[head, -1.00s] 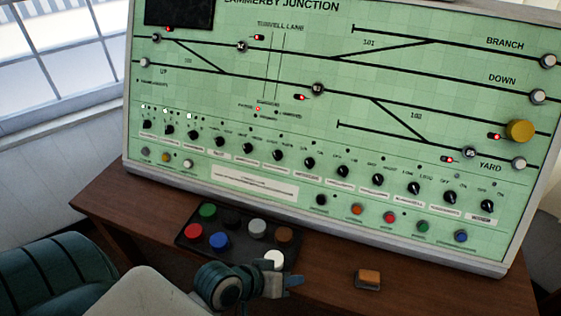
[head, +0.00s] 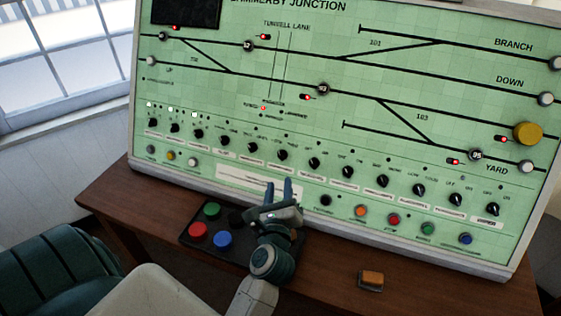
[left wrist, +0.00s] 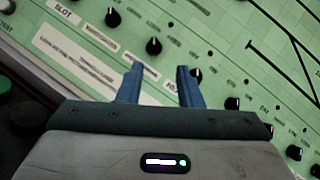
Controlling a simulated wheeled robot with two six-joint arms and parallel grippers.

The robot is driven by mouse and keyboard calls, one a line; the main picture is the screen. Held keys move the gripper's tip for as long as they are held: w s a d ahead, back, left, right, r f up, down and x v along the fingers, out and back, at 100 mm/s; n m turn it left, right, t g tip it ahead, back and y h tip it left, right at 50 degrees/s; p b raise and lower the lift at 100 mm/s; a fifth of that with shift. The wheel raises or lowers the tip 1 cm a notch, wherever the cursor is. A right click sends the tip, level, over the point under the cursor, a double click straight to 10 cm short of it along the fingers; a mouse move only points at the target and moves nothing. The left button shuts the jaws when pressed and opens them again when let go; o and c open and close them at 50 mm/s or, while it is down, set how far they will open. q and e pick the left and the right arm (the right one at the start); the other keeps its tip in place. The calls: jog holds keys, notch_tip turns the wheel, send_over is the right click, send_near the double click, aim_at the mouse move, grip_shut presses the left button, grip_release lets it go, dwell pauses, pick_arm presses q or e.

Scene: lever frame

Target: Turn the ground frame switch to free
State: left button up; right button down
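A row of black rotary switches (head: 282,155) runs along the lower part of the green panel (head: 300,120), with small labels under them. The labels are too small to read, so I cannot tell which is the ground frame switch. My left gripper (head: 280,186) is open and empty, its two blue fingers pointing up in front of the panel below the middle switches. In the left wrist view the fingers (left wrist: 160,70) stand apart, with a black knob (left wrist: 154,46) just beyond the gap and another (left wrist: 195,75) behind the right finger. My right gripper is out of view.
A dark tray with coloured buttons, among them a red one (head: 200,230), lies below my left gripper, which hides part of it. An orange-topped block (head: 371,280) sits on the wooden desk (head: 330,270). Coloured push buttons (head: 393,219) line the panel's lower right.

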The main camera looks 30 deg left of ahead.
aim_at(281, 157)
pick_arm(q)
jog(key=shift+n+g, duration=0.3)
jog(key=shift+n, duration=0.1)
jog(key=p+x, duration=0.1)
jog(key=x, duration=0.6)
jog(key=p+x, duration=0.1)
jog(key=x, duration=0.3)
jog(key=shift+f+p, duration=0.3)
jog(key=shift+a, duration=0.1)
grip_shut()
